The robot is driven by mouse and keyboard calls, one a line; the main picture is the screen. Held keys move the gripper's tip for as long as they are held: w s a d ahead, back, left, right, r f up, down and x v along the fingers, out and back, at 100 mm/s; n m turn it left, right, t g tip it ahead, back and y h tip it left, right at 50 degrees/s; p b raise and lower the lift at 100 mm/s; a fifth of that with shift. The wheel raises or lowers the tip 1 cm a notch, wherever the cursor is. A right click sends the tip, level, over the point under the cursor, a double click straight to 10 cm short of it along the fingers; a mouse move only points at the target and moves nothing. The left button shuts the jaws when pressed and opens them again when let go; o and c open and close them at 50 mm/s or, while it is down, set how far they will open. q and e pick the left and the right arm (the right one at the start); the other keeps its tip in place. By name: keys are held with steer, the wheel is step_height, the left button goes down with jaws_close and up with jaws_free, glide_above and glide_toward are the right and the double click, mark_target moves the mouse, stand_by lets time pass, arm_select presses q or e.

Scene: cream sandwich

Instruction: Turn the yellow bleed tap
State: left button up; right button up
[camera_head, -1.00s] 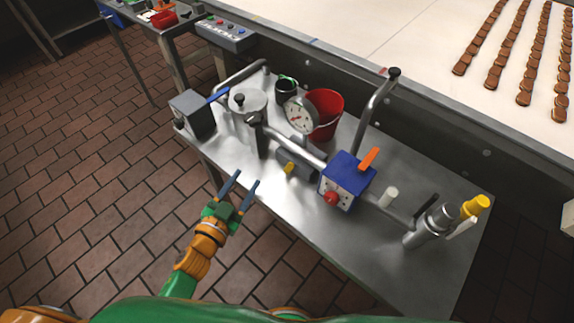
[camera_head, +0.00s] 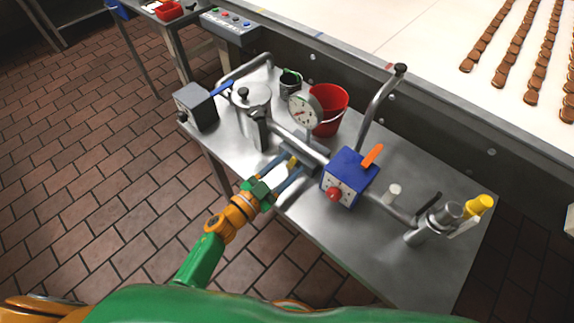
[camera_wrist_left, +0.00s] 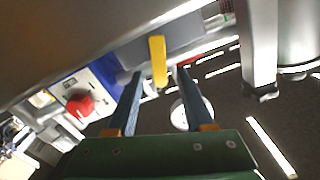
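The yellow bleed tap (camera_head: 292,161) is a small lever on the near side of the pipe assembly on the steel bench. It also shows in the left wrist view (camera_wrist_left: 158,60), with its free end between my fingertips. My left gripper (camera_head: 285,169) has reached over the bench's near edge to the tap. Its two blue fingers are open, one on each side of the lever, with gaps showing in the wrist view (camera_wrist_left: 160,76). I see no clear contact. My right gripper is not in view.
A blue box (camera_head: 349,172) with a red knob (camera_head: 333,194) and orange lever stands right of the tap. A gauge (camera_head: 304,111), a red bucket (camera_head: 327,104) and a lidded pot (camera_head: 250,93) are behind. A larger yellow-capped part (camera_head: 480,206) stands at far right. The bench's near right is clear.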

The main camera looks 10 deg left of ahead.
arm_select(q)
jaws_close()
steer(key=shift+m, duration=0.3)
steer(key=m, duration=0.1)
steer(key=m+b, duration=0.1)
steer(key=m, duration=0.1)
steer(key=shift+s+d+f, duration=0.35)
steer(key=shift+d+f, duration=0.05)
steer(key=shift+s+d+f+m+b, duration=0.15)
steer(key=shift+m+b, duration=0.25)
steer(key=shift+m, duration=0.4)
steer(key=shift+s+d+f+m+b, duration=0.15)
steer(key=shift+m+b, duration=0.2)
steer(key=shift+m, duration=0.45)
steer(key=shift+w, duration=0.1)
steer(key=shift+o, duration=0.4)
jaws_free()
